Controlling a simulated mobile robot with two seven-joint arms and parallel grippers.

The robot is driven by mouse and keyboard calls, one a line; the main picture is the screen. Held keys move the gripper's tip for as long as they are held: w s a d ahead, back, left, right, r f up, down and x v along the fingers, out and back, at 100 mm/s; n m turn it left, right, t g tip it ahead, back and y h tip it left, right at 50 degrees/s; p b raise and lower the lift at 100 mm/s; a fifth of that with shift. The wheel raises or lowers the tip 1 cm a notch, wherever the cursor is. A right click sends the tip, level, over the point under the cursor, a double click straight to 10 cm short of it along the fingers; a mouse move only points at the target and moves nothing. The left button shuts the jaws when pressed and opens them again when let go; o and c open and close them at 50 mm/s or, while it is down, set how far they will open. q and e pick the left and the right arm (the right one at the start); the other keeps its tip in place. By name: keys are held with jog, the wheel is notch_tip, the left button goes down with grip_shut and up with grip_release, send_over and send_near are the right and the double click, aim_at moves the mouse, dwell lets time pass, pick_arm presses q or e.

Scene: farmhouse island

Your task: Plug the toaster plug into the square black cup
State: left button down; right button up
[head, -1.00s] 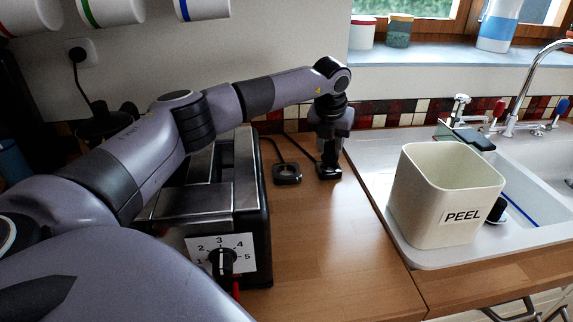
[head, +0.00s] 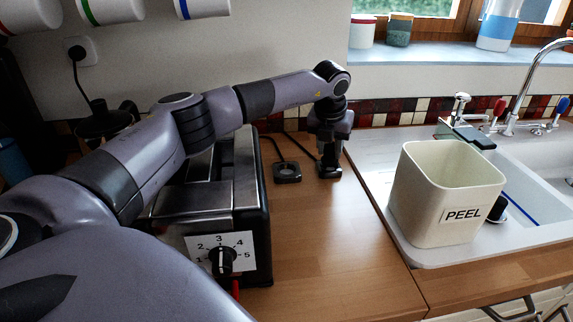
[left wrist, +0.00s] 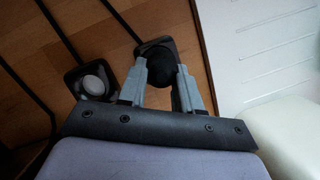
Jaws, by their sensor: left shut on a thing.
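My left gripper (head: 329,155) points down over the wooden counter, right of the toaster (head: 235,190). It is shut on the round black toaster plug (left wrist: 155,68), which shows between the fingers in the left wrist view. Directly beneath the plug is a square black cup (head: 328,175), with a cable behind it. The plug overlaps the cup from above; I cannot tell how deep it sits. A second black square cup (head: 287,173) with a pale round centre lies to the left, also seen in the left wrist view (left wrist: 93,81). My right gripper is not in view.
A cream PEEL bin (head: 447,195) stands by the sink (head: 530,170) on the right. Dark cables (head: 280,150) run behind the cups. The tiled wall (head: 385,113) is close behind. The counter front (head: 330,250) is clear.

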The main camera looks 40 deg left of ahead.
aim_at(332, 145)
pick_arm(q)
jog(key=shift+f+b, duration=0.3)
jog(key=shift+f, duration=0.45)
jog(key=c, duration=0.7)
grip_release()
jog(key=shift+r, duration=0.1)
jog(key=shift+c, duration=1.4)
jog(key=shift+r+p, duration=1.1)
jog(key=shift+r, duration=2.4)
